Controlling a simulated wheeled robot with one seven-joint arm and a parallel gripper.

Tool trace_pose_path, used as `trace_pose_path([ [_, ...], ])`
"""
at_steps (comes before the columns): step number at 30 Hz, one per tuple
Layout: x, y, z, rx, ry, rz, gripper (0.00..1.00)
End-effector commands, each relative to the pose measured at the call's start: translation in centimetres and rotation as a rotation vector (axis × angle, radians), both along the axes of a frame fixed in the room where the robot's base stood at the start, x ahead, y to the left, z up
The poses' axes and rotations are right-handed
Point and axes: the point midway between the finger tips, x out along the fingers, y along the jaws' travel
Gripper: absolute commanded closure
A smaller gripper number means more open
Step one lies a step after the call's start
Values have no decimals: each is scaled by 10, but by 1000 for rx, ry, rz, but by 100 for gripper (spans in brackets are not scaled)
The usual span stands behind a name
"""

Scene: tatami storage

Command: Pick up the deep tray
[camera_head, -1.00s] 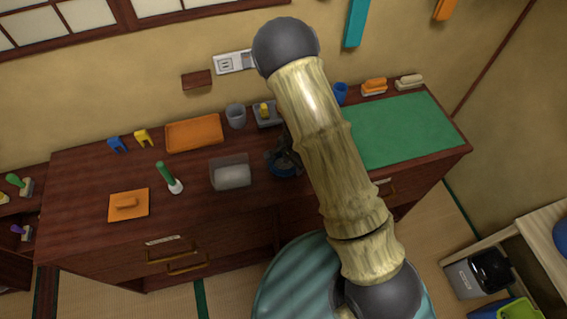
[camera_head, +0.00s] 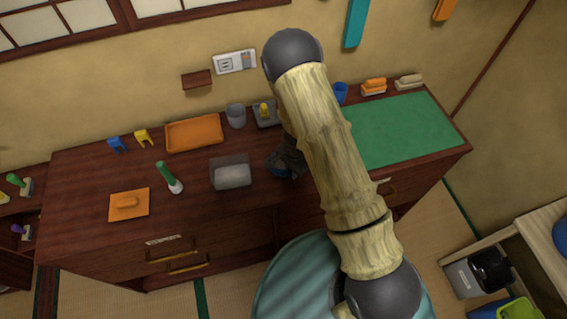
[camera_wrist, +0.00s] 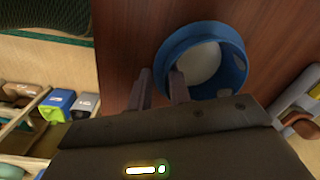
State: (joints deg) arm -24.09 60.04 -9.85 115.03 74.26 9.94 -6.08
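The deep tray (camera_wrist: 241,62) is a round blue vessel with a raised wall and a pale inside. One finger overlaps the tray's opening and the other is outside, to the left. I cannot tell whether either touches the wall.
A grey translucent bin (camera_head: 231,173) stands left of the tray. A grey cup (camera_head: 236,116) and a small grey holder (camera_head: 266,113) with a yellow item are behind. A flat orange tray (camera_head: 194,133) lies farther left. The green mat (camera_head: 405,130) at right is clear.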

Motion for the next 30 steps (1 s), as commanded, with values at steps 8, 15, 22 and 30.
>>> trace_pose_path([
  [8,0,0,0,0,0,0,100],
  [15,0,0,4,0,-1,1,100],
  [22,1,1,36,0,-4,3,100],
  [30,1,1,86,0,-4,2,100],
])
